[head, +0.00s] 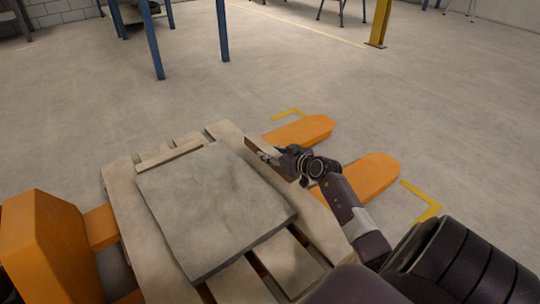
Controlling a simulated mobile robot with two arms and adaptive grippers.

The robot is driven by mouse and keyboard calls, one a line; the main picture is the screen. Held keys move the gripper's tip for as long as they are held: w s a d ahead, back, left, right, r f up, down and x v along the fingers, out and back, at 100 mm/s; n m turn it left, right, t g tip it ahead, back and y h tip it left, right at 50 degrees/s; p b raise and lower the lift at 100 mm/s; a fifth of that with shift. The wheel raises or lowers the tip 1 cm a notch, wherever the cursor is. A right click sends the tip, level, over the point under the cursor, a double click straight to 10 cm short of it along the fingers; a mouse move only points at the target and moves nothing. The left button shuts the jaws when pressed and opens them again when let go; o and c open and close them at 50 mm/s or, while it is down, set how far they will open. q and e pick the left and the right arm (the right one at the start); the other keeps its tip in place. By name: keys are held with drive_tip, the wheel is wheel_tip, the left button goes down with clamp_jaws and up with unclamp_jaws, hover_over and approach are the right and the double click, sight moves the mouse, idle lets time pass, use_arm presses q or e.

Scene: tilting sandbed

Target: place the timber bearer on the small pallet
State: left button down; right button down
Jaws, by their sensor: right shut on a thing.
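The small pallet (118,187), of pale wooden slats, lies on orange forks. My right gripper (265,157) reaches in from the right to the pallet's far right edge, with its fingertips low beside the grey slab. It is shut on a pale wooden piece (264,144), apparently the timber bearer, of which only a short light edge shows. The gripper and nearby slats hide the rest, and I cannot tell if it touches the pallet. My left gripper is out of view.
A flat grey slab (212,205) covers much of the pallet. A short pale wooden strip (170,156) lies along its far left edge. Two orange fork ends (305,131) stick out to the right. Blue posts (223,30) and a yellow post (379,22) stand beyond; open floor lies between.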

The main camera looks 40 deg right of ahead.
sight(270, 171)
drive_tip(key=shift+f+b, duration=2.2)
drive_tip(key=shift+f, duration=0.35)
drive_tip(key=shift+r, duration=0.15)
drive_tip(key=c, duration=1.4)
unclamp_jaws()
